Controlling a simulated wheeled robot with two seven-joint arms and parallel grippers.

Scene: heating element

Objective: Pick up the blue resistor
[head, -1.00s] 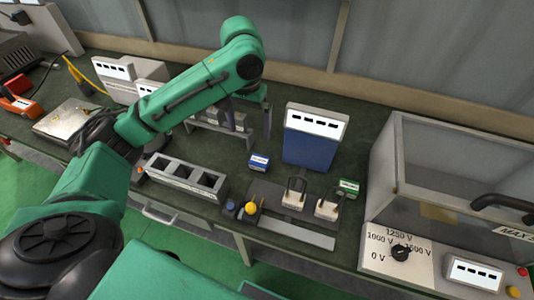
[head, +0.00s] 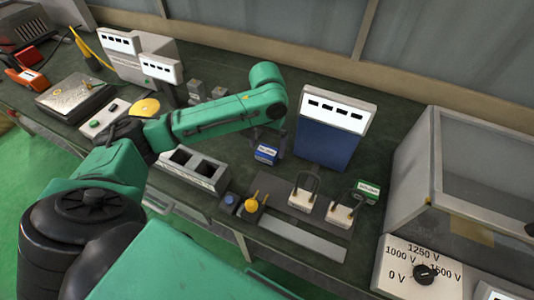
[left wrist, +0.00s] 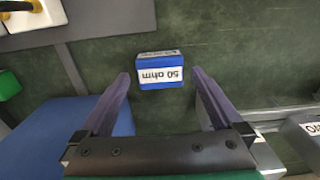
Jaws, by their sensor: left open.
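The blue resistor (head: 265,154), a small box with a white label, sits on the dark green bench top in front of the blue meter. My right gripper is not in view.
The blue meter (head: 328,140) stands close behind and right of the resistor. A grey compartment holder (head: 210,178) is to the left. In front are a plate with a yellow knob (head: 253,203) and terminals; a green resistor (head: 368,191) is at the right.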

